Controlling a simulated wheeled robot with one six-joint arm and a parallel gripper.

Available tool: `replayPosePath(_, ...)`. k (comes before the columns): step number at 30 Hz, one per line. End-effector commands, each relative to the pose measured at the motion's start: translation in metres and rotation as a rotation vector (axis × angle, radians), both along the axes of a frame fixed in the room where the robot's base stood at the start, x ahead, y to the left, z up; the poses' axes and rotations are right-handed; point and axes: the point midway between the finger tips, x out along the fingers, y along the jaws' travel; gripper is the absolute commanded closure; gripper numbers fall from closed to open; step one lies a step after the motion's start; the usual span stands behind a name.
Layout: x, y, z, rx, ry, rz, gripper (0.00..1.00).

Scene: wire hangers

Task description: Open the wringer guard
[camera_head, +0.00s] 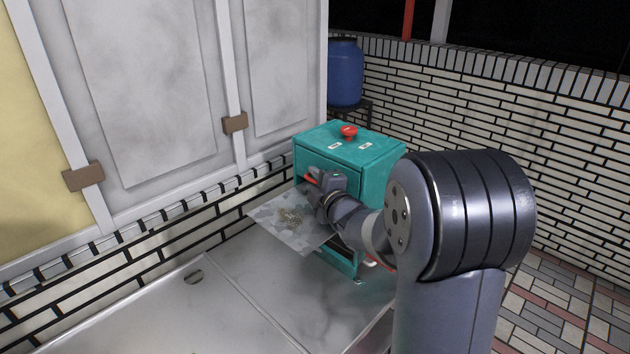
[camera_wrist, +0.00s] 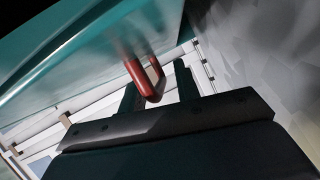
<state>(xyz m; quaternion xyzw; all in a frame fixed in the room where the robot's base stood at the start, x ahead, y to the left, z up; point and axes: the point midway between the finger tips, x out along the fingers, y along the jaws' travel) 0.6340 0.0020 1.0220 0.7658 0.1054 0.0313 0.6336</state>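The wringer looks to be the teal box-shaped machine (camera_head: 368,160), with a red mushroom button (camera_head: 348,131) on top. A red handle (camera_head: 311,178) shows at its front in the head view. In the wrist view the red handle (camera_wrist: 145,80) sticks out from a teal panel (camera_wrist: 95,55). My gripper (camera_head: 320,181) is at the machine's front. In the wrist view, its dark fingers (camera_wrist: 157,80) stand apart on either side of the handle, with a gap beside the right finger. My arm hides part of the front, and I cannot tell the guard's exact outline.
A grey mottled sheet (camera_head: 290,222) juts out below my gripper. A pale counter (camera_head: 215,300) lies in front. A panelled wall (camera_head: 150,90) stands left, a brick wall (camera_head: 480,110) right. A blue barrel (camera_head: 344,75) stands behind the machine.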

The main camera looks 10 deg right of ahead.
Motion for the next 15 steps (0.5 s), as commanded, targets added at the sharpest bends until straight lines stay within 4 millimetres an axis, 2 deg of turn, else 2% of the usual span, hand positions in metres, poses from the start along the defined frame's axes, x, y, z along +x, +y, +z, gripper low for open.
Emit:
replayPosePath(6,0.0002,0.0001,0.0,0.0,0.0,0.0,0.69)
replayPosePath(15,0.0,0.0001,0.0,0.0,0.0,0.0,0.93)
